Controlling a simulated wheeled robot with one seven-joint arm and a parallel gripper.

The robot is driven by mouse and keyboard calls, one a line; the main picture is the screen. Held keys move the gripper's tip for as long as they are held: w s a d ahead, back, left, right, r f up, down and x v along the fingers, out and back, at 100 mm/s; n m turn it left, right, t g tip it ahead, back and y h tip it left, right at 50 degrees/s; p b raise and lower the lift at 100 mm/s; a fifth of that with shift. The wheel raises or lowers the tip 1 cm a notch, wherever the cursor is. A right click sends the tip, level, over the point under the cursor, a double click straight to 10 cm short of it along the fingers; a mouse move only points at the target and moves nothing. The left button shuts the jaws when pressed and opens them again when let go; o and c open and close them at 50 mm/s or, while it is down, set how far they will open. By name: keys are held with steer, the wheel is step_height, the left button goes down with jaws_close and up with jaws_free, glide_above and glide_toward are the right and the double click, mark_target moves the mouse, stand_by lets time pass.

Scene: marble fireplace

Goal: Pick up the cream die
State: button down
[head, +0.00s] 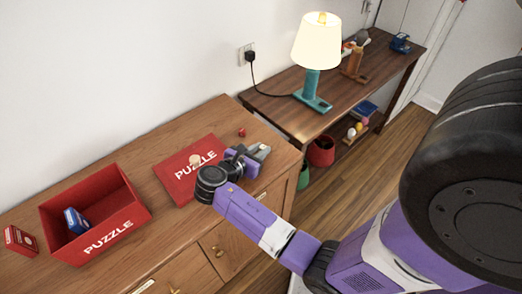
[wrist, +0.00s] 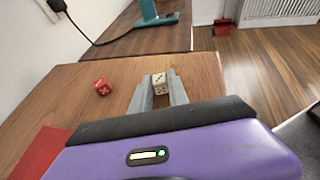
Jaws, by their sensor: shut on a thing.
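The cream die (wrist: 159,82) sits between the fingertips of my gripper in the wrist view, with dark pips on its visible faces. My gripper (wrist: 158,88) is shut on it, low over the right end of the wooden cabinet top. I cannot tell whether the die touches the wood. In the head view my gripper (head: 259,151) reaches past the red puzzle lid, and the die is not clearly visible there.
A red die (wrist: 102,86) lies left of my gripper. The red PUZZLE lid (head: 180,176) and open red PUZZLE box (head: 123,208) are to the left, with a small blue box (head: 75,220) inside. A teal lamp (head: 312,90) stands on the farther table.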

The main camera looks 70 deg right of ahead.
step_height(320, 180, up, 20)
steer(key=p, duration=0.1)
steer(key=shift+f+p, duration=0.25)
steer(key=shift+p, duration=0.05)
stand_by(0.9)
